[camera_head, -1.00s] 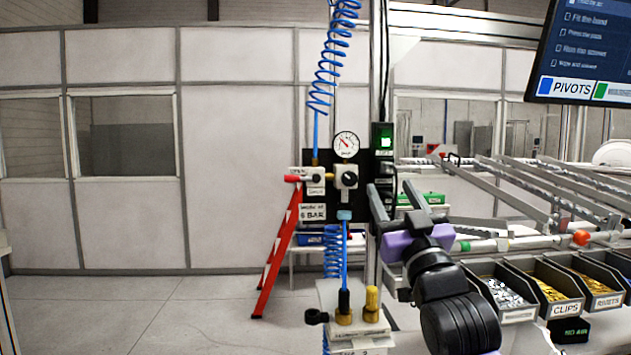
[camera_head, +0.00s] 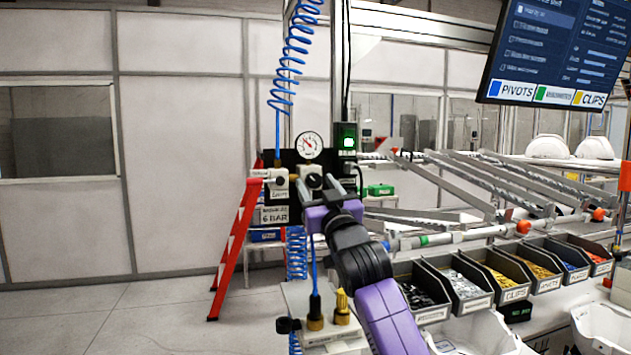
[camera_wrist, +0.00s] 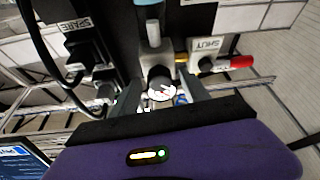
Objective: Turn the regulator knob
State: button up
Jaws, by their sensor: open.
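The regulator knob (camera_head: 315,181) is a small dark knob on a pale regulator body, on a black panel beneath a round white gauge (camera_head: 309,145). My gripper (camera_head: 318,190) is in front of the knob and partly covers the regulator in the head view. In the wrist view the dark knob (camera_wrist: 160,77) shows between the two spread fingers of my gripper (camera_wrist: 160,88). The fingers are open on either side of it in the picture. Whether they touch it cannot be told. A pale marked round face shows just below the knob there.
A red-handled valve (camera_head: 268,174) sits left of the regulator. A blue coiled hose (camera_head: 293,55) hangs above and a black box with a green light (camera_head: 347,142) is at right. Parts bins (camera_head: 465,290) and rails stand at right.

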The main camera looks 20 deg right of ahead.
jog(key=shift+w+r, duration=0.1)
jog(key=shift+w, duration=0.25)
jog(key=shift+c, duration=0.4)
grip_shut()
jog(key=shift+a+m, duration=0.1)
jog(key=shift+m, duration=0.3)
